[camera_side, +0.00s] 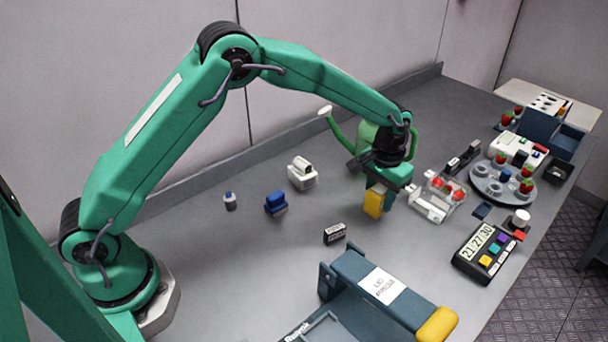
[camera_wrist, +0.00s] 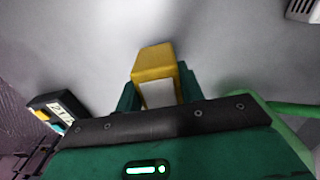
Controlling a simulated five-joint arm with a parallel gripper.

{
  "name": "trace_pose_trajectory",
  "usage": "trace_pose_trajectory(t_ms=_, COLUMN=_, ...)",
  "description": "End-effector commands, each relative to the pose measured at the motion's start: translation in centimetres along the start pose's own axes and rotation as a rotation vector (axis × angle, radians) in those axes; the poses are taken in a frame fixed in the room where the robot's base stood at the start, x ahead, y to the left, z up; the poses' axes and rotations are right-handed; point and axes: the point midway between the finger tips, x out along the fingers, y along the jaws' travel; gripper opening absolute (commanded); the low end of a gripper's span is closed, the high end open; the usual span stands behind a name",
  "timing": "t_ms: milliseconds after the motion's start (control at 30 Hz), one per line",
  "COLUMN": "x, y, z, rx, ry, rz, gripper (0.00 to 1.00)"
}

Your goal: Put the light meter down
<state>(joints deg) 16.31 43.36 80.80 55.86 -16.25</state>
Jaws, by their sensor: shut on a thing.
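The light meter, a yellow block (camera_side: 373,204) with a pale face, is between the fingers of my gripper (camera_side: 379,190), which is shut on it. In the wrist view the light meter (camera_wrist: 153,63) points away from my gripper (camera_wrist: 158,95), with a green finger on each side. It hangs below the jaws over the grey bench. I cannot tell whether its lower end touches the bench top.
A green watering can (camera_side: 338,128) stands close behind my gripper. A clear box with red berries (camera_side: 441,196) is just to the right. A timer (camera_side: 486,253), a small black block (camera_side: 334,234) and a blue press-like unit (camera_side: 352,273) lie nearer. Bare bench (camera_side: 285,257) is at left.

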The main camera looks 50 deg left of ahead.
Motion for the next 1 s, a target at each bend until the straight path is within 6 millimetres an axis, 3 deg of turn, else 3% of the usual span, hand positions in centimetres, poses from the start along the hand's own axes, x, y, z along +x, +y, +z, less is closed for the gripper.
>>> trace_pose_trajectory(t_ms=267, x=2.8, y=0.0, z=0.0, rx=0.000, ry=0.000, rz=0.000, gripper=0.12)
trace_pose_trajectory(t_ms=733, x=3.3, y=0.0, z=0.0, rx=0.000, ry=0.001, rz=0.000, gripper=0.12)
trace_pose_trajectory(t_ms=767, x=3.3, y=0.0, z=0.0, rx=0.000, ry=0.000, rz=0.000, gripper=0.42)
trace_pose_trajectory(t_ms=800, x=3.3, y=0.0, z=0.0, rx=0.000, ry=0.000, rz=0.000, gripper=0.50)
trace_pose_trajectory(t_ms=867, x=3.3, y=0.0, z=0.0, rx=0.000, ry=0.000, rz=0.000, gripper=0.60)
trace_pose_trajectory(t_ms=1000, x=3.3, y=0.0, z=0.0, rx=0.000, ry=0.000, rz=0.000, gripper=0.60)
